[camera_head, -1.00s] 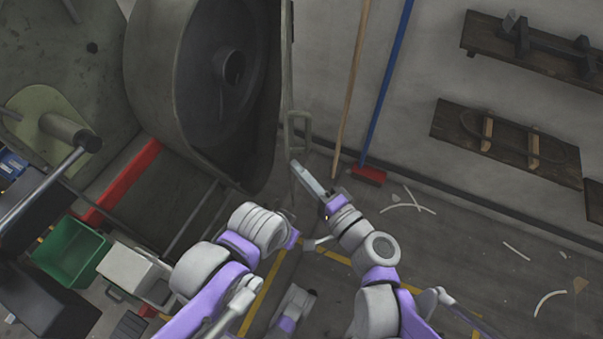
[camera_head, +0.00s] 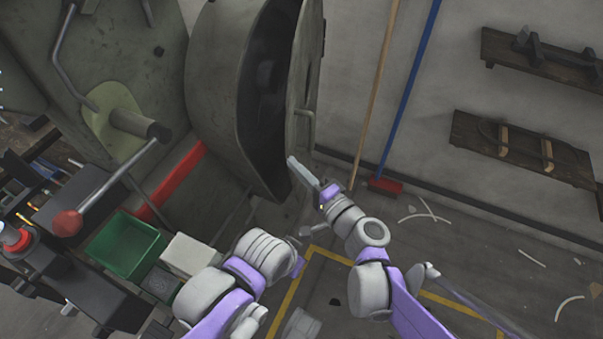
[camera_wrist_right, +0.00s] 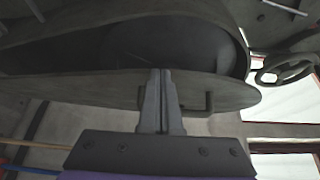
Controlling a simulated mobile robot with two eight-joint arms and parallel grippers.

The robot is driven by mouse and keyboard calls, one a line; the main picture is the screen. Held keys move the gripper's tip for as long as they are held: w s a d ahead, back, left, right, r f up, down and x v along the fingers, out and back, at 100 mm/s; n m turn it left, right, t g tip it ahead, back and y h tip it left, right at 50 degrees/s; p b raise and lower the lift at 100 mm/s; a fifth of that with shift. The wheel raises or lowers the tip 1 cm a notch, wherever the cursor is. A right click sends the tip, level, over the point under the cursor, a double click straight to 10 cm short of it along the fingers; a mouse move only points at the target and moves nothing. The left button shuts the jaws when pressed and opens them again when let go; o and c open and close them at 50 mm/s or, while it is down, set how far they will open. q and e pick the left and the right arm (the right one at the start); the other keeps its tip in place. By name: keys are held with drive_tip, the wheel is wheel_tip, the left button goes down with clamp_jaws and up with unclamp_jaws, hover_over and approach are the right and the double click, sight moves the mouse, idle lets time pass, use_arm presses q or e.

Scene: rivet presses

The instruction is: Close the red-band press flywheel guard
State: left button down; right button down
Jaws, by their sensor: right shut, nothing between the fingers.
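The red-band press stands at left in the head view, with its red band (camera_head: 170,187) below the round grey flywheel housing (camera_head: 225,70). The flywheel guard (camera_head: 307,65) is a grey hinged cover standing partly open, with a dark gap between it and the housing. Its bar handle (camera_head: 305,126) is on the outer face. My right gripper (camera_head: 290,161) is shut and empty, with its tips at the guard's lower edge. In the right wrist view, the shut fingers (camera_wrist_right: 161,75) overlap the guard plate (camera_wrist_right: 85,88), beside the handle (camera_wrist_right: 209,103); contact is unclear.
A broom (camera_head: 386,185) with a blue handle and a wooden pole (camera_head: 376,80) lean on the wall right of the guard. Wall shelves (camera_head: 520,145) are farther right. A green bin (camera_head: 125,246) stands at lower left. Floor at right is mostly clear, with scraps.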

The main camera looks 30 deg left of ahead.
use_arm(q)
drive_tip(key=shift+s, duration=0.45)
use_arm(e)
drive_tip(key=shift+s+a, duration=0.25)
drive_tip(key=shift+a, duration=0.25)
drive_tip(key=shift+d, duration=0.1)
